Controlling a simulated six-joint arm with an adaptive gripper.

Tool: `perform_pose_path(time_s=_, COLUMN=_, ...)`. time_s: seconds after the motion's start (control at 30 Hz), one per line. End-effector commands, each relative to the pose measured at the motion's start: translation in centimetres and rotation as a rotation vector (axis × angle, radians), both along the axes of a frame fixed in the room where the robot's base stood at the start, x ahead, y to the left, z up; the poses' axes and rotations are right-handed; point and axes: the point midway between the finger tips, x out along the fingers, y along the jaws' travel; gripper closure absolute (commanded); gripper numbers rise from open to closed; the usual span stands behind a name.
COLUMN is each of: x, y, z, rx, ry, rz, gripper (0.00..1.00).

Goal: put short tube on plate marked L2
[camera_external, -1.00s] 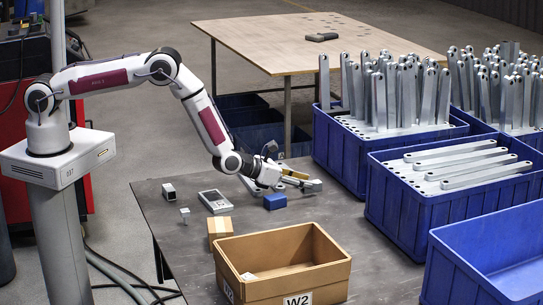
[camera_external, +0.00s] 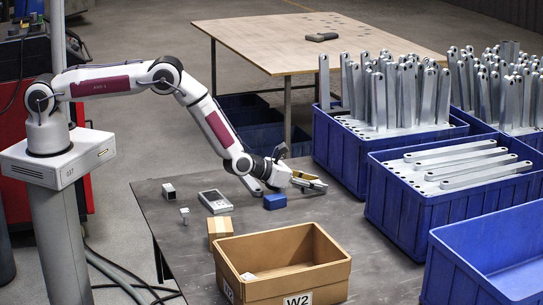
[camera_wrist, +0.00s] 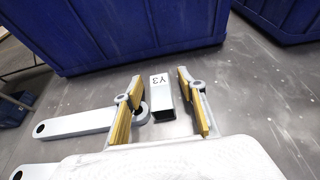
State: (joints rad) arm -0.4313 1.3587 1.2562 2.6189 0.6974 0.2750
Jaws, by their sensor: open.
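My gripper (camera_external: 310,182) is open, low over the grey table at the foot of the blue crates. In the wrist view its yellow-padded fingers (camera_wrist: 160,115) stand apart on either side of a short square tube (camera_wrist: 163,112). The tube has a dark open end and a white label that seems to read Y3. I cannot tell how high the fingers are above the table. In the external view the gripper hides this spot. Another small square piece (camera_external: 169,191) with a dark end stands at the table's left. No plate marked L2 can be made out.
A flat bar (camera_wrist: 75,123) with end holes lies left of the fingers in the wrist view. A blue block (camera_external: 275,201), a grey device (camera_external: 215,201), a small carton (camera_external: 220,228) and a cardboard box marked W2 (camera_external: 283,284) are nearby. Blue crates (camera_external: 385,215) line the right.

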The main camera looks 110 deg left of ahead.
Motion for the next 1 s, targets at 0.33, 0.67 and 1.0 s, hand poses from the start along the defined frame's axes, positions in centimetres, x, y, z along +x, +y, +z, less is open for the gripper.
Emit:
perform_pose_path(time_s=0.33, x=0.0, y=0.0, z=0.0, rx=0.0, ry=0.0, rz=0.0, gripper=1.0)
perform_pose_path(time_s=0.67, x=0.0, y=0.0, z=0.1, rx=0.001, ry=-0.001, rz=0.0, gripper=1.0)
perform_pose_path(time_s=1.0, x=0.0, y=0.0, z=1.7, rx=0.001, ry=-0.001, rz=0.0, gripper=1.0)
